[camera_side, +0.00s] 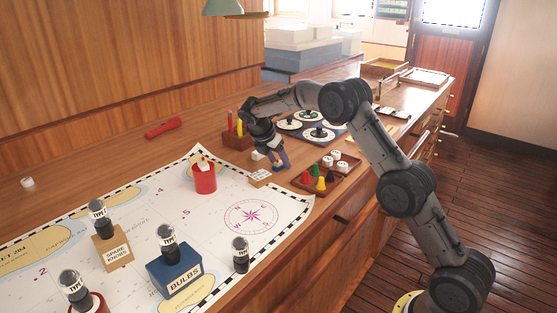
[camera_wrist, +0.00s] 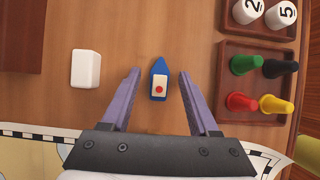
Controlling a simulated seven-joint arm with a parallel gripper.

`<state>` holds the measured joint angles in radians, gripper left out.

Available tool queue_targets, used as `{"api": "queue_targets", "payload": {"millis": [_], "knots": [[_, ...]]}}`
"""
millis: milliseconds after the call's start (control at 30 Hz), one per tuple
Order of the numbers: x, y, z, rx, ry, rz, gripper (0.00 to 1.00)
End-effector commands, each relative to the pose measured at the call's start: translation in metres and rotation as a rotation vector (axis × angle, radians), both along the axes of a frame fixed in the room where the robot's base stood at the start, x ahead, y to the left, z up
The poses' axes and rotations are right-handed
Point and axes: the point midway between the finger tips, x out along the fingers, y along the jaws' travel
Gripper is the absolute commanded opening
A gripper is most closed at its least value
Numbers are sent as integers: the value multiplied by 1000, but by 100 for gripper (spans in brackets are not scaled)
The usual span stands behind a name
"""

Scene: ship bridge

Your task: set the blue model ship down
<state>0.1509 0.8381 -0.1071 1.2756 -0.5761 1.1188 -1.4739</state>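The blue model ship (camera_wrist: 159,78) has a pointed blue hull, a white deck block and a red dot on top. In the wrist view it shows over the brown wood between my fingertips, bow toward the top of the picture. My gripper (camera_wrist: 159,76) is open, with a clear gap on each side of the ship, and neither finger touches it. The ship appears to rest on the wooden counter. In the side view my gripper (camera_side: 274,158) points down low over the counter, and I cannot clearly make out the ship there.
A white block (camera_wrist: 86,69) lies left of the ship. A wooden tray (camera_wrist: 226,83) of coloured pawns stands to the right, with numbered white pieces beyond. The paper chart (camera_side: 215,215) covers the near counter, with a red container (camera_side: 205,182) and several bulbs on stands.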

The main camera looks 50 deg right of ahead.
Motion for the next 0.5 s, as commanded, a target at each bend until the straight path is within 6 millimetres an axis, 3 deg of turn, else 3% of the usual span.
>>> {"api": "queue_targets", "payload": {"millis": [267, 500], "knots": [[0, 0, 3, 0, -2, 1, 61], [1, 17, 34, -1, -4, 2, 61]]}}
